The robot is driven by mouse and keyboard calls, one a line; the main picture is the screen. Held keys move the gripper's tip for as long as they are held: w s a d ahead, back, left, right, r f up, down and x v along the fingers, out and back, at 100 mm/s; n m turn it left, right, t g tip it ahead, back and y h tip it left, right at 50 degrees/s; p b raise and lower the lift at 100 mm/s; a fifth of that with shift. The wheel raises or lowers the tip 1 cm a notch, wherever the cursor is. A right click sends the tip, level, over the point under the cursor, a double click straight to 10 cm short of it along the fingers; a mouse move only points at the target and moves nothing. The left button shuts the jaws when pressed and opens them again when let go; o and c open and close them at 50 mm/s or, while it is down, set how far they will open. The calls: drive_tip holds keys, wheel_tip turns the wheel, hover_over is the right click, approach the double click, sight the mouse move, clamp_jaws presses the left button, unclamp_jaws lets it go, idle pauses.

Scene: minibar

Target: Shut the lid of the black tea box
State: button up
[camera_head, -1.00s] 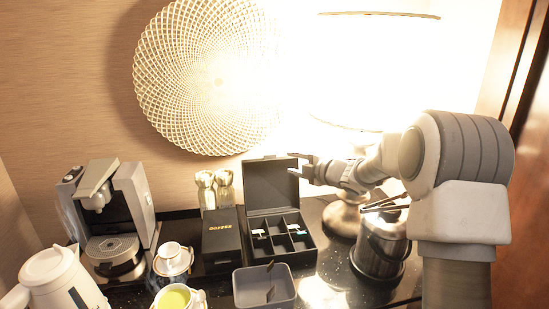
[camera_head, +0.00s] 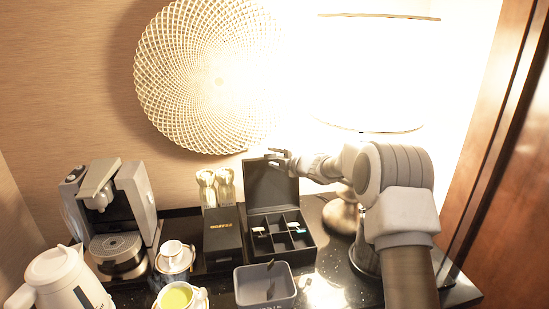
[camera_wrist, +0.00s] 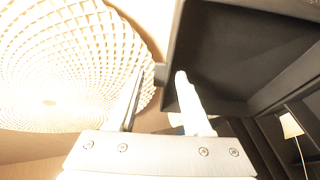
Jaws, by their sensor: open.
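The black tea box (camera_head: 308,240) stands open on the counter, with tea bags in some of its compartments. Its lid (camera_head: 268,190) is upright at the back of the box and also fills the right of the wrist view (camera_wrist: 225,60). My gripper (camera_head: 279,155) is at the lid's top edge, near its right corner. In the wrist view my gripper (camera_wrist: 158,82) has its fingers apart, with the lid's edge by the right finger. I cannot tell whether the finger touches the lid.
A closed black box (camera_head: 222,240) stands left of the tea box, with glasses (camera_head: 216,187) behind it. A grey bin (camera_head: 264,290) is in front. A coffee machine (camera_head: 112,215), kettle (camera_head: 62,280) and cups (camera_head: 175,257) are further left. A lit lamp (camera_head: 370,75) is at the right.

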clamp_jaws()
drive_tip(key=shift+r, duration=0.15)
idle(1.1)
